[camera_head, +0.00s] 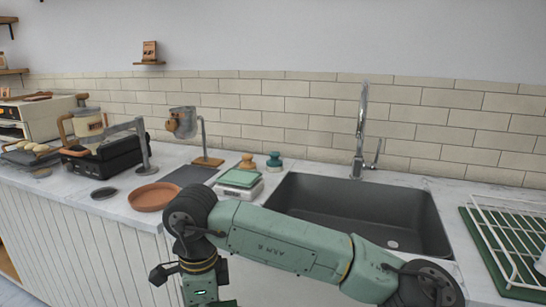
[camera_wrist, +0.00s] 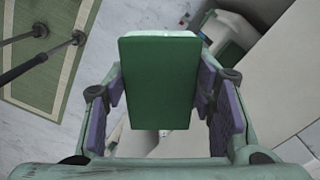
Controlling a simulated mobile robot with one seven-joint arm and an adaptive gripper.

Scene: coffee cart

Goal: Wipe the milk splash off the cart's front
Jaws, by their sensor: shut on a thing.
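My gripper (camera_wrist: 158,98) shows in the wrist view, its purple-padded fingers on either side of a green block with a pale far edge, which looks like a sponge (camera_wrist: 158,75). The block is held between the fingers, apart from any surface as far as I can tell. In the head view the cart's front (camera_head: 85,250) is white with vertical slats, at the lower left. My green arm crosses in front of its right part and hides it. I see no milk splash in either view. My gripper's fingers cannot be made out in the head view.
The countertop holds a terracotta dish (camera_head: 156,197), a dark mat (camera_head: 190,176), a green-topped white item (camera_head: 239,180), a dark sink (camera_head: 350,212) with a tall tap (camera_head: 360,135), and a white rack (camera_head: 510,235) at the right. A coffee grinder-like machine (camera_head: 90,130) stands left.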

